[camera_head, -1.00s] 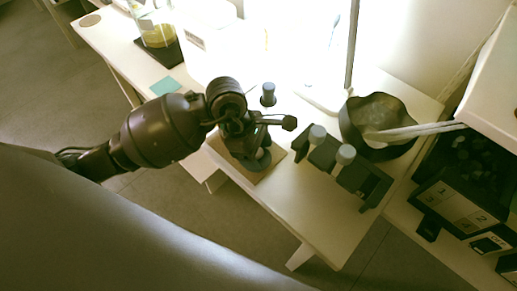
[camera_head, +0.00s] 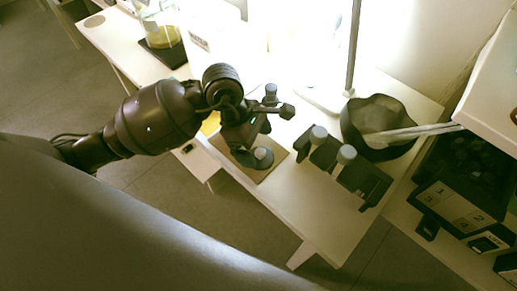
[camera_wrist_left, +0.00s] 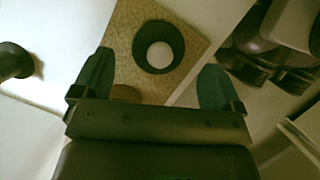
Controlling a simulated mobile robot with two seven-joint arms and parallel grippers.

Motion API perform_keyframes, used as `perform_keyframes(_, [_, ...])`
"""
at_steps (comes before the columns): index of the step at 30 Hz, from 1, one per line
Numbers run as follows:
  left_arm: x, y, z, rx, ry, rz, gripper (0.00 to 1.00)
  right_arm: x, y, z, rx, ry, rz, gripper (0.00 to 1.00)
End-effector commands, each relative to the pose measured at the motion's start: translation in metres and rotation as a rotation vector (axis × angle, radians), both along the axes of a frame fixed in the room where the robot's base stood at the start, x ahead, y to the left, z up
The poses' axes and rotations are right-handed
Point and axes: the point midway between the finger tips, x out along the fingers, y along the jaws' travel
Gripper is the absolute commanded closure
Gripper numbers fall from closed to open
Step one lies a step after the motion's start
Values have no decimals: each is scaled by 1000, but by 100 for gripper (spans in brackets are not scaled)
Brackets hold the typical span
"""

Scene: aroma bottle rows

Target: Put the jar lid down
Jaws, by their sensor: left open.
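The jar lid (camera_head: 262,158), a dark round disc with a pale grey knob, lies on the tan cork mat (camera_head: 275,171) on the white table. In the left wrist view the lid (camera_wrist_left: 177,60) shows whole, with clear mat around it. My left gripper (camera_head: 243,150) is just above and beside the lid. Its two fingers stand wide apart, with nothing between them, and the lid lies beyond their tips. My right gripper is not in view.
A dark bottle with a grey stopper (camera_head: 270,93) stands behind the gripper. A black rack with two grey-capped bottles (camera_head: 362,182) and a dark bowl (camera_head: 352,112) with pale sticks stand to the right. A yellow thing (camera_head: 210,124) shows beside my arm. The table's front strip is clear.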

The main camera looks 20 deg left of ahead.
Motion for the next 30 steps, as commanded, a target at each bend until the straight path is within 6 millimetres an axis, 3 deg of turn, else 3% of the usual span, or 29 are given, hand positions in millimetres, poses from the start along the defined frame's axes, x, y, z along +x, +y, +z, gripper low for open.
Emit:
perform_keyframes(1, [1,5,16,3,-11,-1,8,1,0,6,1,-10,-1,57])
perform_keyframes(6, [0,17,46,3,-10,0,8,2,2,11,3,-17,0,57])
perform_keyframes(13, [-1,29,73,1,-5,-1,8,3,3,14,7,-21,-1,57])
perform_keyframes(24, [-3,32,80,-10,5,1,8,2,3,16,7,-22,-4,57])
perform_keyframes(26, [-7,26,78,-47,23,8,8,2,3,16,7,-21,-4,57])
perform_keyframes(30, [-31,-5,71,-288,145,75,8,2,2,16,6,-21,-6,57])
